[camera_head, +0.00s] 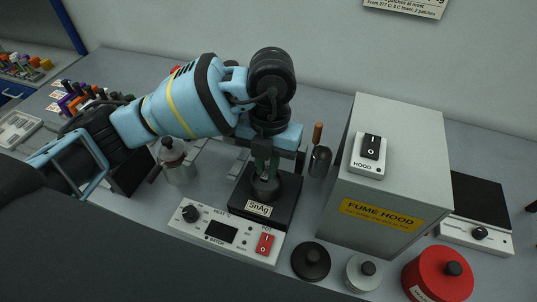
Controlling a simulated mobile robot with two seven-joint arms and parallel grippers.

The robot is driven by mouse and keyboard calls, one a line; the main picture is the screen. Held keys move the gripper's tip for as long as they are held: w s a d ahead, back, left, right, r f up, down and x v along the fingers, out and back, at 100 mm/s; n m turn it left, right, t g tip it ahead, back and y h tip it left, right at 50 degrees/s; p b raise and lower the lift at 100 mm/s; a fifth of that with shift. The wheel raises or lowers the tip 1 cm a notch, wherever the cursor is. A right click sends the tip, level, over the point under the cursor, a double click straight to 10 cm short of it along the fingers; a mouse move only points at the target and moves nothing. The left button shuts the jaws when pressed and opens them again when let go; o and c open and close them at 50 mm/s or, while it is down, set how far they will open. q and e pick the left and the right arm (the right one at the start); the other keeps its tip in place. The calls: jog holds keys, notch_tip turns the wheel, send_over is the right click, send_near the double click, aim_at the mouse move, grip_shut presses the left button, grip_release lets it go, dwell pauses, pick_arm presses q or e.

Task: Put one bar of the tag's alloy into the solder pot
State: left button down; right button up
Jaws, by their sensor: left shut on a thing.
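The solder pot (286,208) is a dark square block with a round opening, behind a white control panel (222,236). A tag reading SnAg (258,208) is on its front. My left gripper (265,172) points down right over the pot's opening. It is shut on a narrow thing, apparently a bar, mostly hidden by the fingers; its alloy mark cannot be read. Grey bar-like pieces (239,163) lie on the bench behind the pot, partly hidden by my arm. My right gripper is not in view.
A grey fume hood (385,180) with a switch box (370,155) stands close right of the pot. A black round lid (311,261), a grey knobbed lid (362,273) and a red canister (438,277) stand in front. A glass jar (175,165) is at left.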

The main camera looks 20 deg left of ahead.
pick_arm(q)
jog(key=shift+f, duration=0.4)
jog(key=c, duration=1.3)
grip_release()
jog(key=shift+c, duration=0.2)
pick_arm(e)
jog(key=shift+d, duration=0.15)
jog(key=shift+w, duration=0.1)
pick_arm(q)
notch_tip(320, 180, up, 8)
jog(key=p, duration=0.3)
jog(key=shift+p, duration=0.4)
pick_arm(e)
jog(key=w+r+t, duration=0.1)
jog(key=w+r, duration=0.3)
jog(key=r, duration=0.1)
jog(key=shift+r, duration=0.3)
